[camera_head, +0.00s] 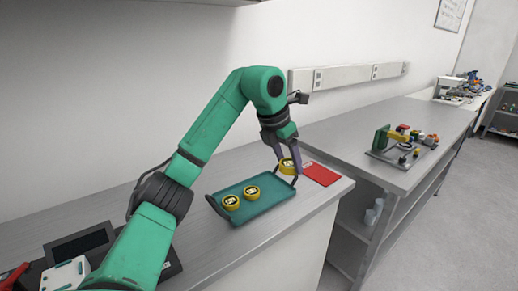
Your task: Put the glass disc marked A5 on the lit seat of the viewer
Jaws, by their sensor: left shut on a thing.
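My left gripper (287,170) is shut on a yellow-rimmed disc (288,165) at the far right corner of the teal tray (268,203). I cannot tell whether this disc touches the tray or is held just above it. Two similar yellow-rimmed discs, a left one (230,202) and a right one (251,192), lie in the tray. All have pale labels with dark marks too small to read, so I cannot tell which is A5. No lit seat can be made out. My right gripper is not in view.
A red sheet (321,174) lies right of the tray, near the bench's end. Dark equipment with a screen (80,244) stands at the lower left. A second bench (345,137) beyond holds a board with coloured parts (402,150). Bare bench lies in front of the tray.

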